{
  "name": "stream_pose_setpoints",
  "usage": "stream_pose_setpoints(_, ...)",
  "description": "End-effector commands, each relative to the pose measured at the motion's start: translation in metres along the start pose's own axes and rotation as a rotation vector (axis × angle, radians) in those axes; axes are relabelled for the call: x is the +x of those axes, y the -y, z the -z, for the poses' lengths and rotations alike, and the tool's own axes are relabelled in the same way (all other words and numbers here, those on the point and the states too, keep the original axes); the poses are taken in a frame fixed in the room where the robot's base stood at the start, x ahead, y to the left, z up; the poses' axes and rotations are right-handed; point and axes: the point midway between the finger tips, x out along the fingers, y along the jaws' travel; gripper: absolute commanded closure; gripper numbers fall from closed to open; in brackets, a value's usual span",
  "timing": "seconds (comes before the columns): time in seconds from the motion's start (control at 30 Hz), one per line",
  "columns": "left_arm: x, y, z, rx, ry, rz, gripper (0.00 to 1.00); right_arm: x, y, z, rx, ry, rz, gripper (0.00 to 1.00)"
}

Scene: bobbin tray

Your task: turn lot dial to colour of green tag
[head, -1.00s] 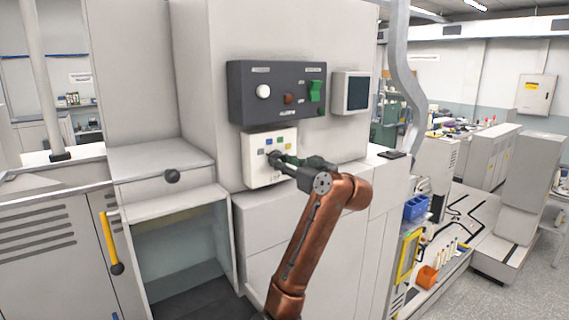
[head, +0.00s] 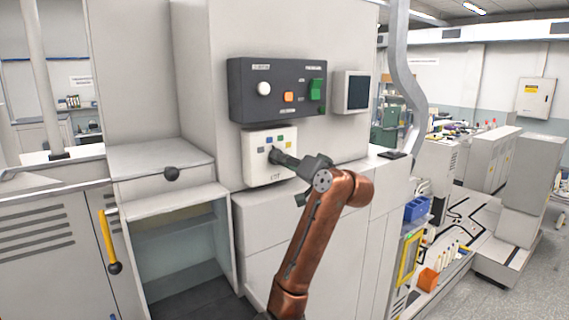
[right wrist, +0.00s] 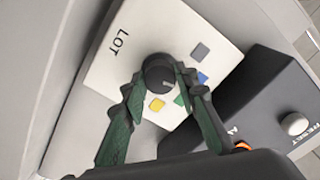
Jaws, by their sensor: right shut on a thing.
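The lot dial (right wrist: 157,67) is a round dark knob on a white plate (right wrist: 118,65) marked LOT. Grey (right wrist: 200,52), blue (right wrist: 203,77), green (right wrist: 179,100) and yellow (right wrist: 157,105) squares lie around one side of it. A short pale line shows on its face, but I cannot tell which square it points at. My right gripper (right wrist: 160,76) is shut on the dial, one finger on each side. In the head view my right gripper (head: 277,156) reaches the plate (head: 256,176) from the right and hides most of the dial. I cannot make out a separate green tag. My left gripper is not in view.
An open cubby (head: 178,248) is below left.

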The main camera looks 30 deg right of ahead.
Motion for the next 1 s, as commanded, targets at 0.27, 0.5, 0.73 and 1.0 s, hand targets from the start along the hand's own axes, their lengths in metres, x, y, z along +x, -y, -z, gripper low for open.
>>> stream_pose_setpoints(0.27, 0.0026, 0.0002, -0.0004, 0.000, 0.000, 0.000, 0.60, 0.0001, -0.0002, -0.0002, 0.258, 0.000, 0.001, 0.97)
stream_pose_setpoints(0.5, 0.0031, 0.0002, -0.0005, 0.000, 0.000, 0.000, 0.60, 0.0001, 0.0001, 0.0000, 0.447, 0.000, 0.000, 0.97)
stream_pose_setpoints(0.73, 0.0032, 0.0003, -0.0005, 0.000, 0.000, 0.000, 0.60, 0.0000, -0.0003, 0.0002, 0.567, 0.000, 0.000, 0.97)
stream_pose_setpoints(1.0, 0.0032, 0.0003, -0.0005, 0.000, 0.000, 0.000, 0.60, 0.0000, -0.0007, 0.0000, 0.631, -0.001, -0.001, 0.97)
